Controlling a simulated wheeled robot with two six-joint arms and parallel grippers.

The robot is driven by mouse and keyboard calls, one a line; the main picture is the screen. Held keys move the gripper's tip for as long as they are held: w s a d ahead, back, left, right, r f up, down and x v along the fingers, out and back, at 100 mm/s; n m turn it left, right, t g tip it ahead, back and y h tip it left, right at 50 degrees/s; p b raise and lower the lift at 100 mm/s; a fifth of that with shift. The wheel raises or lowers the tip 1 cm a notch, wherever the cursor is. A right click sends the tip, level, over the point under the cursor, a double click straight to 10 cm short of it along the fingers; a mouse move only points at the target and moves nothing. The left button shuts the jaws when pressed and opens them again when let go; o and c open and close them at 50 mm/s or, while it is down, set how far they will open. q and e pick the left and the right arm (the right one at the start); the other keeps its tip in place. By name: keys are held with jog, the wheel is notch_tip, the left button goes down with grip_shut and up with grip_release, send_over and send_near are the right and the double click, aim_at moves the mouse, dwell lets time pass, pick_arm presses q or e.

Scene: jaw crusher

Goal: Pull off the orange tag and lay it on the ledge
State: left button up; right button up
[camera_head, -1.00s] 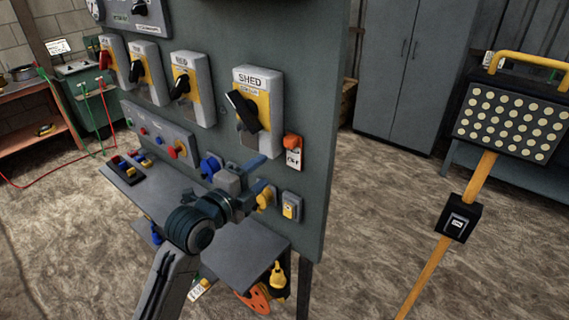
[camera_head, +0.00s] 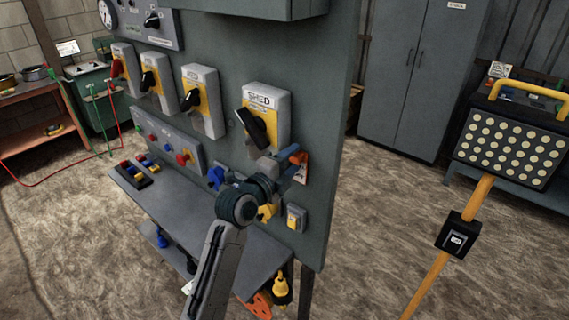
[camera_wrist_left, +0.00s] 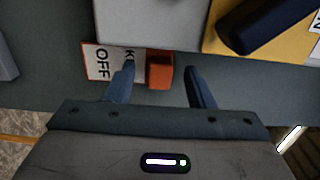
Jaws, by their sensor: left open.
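The orange tag (camera_head: 296,155) is on the grey panel, just right of and below the SHED switch box (camera_head: 266,112). It has an orange block at the top and a white plate below. In the left wrist view the orange block (camera_wrist_left: 160,70) lies between the two fingers, and the white plate with "OFF" (camera_wrist_left: 101,64) sits to its left, partly behind one finger. My left gripper (camera_head: 290,168) is open around the block, with visible gaps at the sides. The ledge (camera_head: 200,218) juts from the panel's lower part, partly behind my arm. My right gripper is not in view.
Several lever switches line the panel left of the SHED box. A small yellow-and-grey box (camera_head: 296,217) is below the tag. Coloured blocks (camera_head: 135,172) lie at the ledge's left end. A yellow-posted lamp (camera_head: 510,125) stands at right.

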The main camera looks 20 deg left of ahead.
pick_arm(q)
jog(key=shift+d, duration=0.1)
jog(key=shift+c, duration=0.2)
jog(key=c, duration=1)
jog(key=shift+v, duration=2.55)
jog(key=shift+f, duration=0.1)
